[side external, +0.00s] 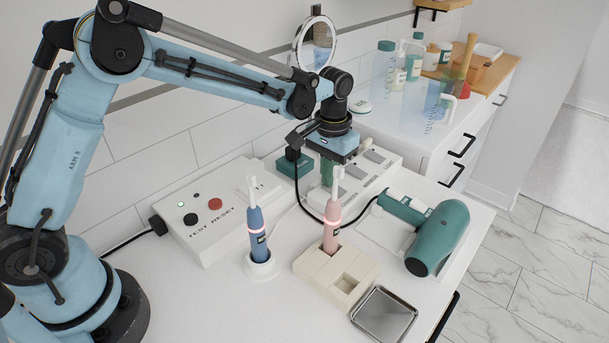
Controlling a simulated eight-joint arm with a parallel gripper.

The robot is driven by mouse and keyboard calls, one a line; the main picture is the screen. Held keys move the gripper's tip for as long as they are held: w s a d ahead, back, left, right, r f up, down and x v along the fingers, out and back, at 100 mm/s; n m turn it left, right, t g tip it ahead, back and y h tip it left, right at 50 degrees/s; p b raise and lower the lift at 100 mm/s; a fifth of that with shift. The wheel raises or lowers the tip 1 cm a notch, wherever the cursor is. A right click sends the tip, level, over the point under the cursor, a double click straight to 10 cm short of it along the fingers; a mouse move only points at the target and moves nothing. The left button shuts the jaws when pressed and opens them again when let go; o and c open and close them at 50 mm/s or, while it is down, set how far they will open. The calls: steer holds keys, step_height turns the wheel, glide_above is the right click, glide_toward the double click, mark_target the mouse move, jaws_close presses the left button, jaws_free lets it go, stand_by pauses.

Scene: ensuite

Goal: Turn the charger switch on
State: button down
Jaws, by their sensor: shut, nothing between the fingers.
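A white switch box (388,167) with grey rocker switches and small labels lies behind the toothbrushes. A pink toothbrush (332,228) stands upright in a cream holder (318,268) in front of the gripper. A blue toothbrush (257,232) stands in a round white base (262,268).
A white box marked TEST RESET (220,220) lies to the left. A green hair dryer (437,240) lies right, its black cord looping near the gripper. A metal tray (384,315) sits in front. A round mirror (316,42) stands behind. The front left counter is clear.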

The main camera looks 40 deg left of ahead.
steer(key=shift+f, duration=0.15)
steer(key=shift+r, duration=3.55)
steer(key=s+a+r+t, duration=0.3)
steer(key=s+a+r, duration=0.15)
steer(key=s, duration=0.35)
steer(key=s+a+f+t, duration=0.2)
steer(key=s+a+t, duration=0.1)
steer(key=s, duration=0.7)
steer(key=shift+s+a+t, duration=0.25)
steer(key=shift+s+t, duration=0.05)
steer(key=shift+t, duration=0.3)
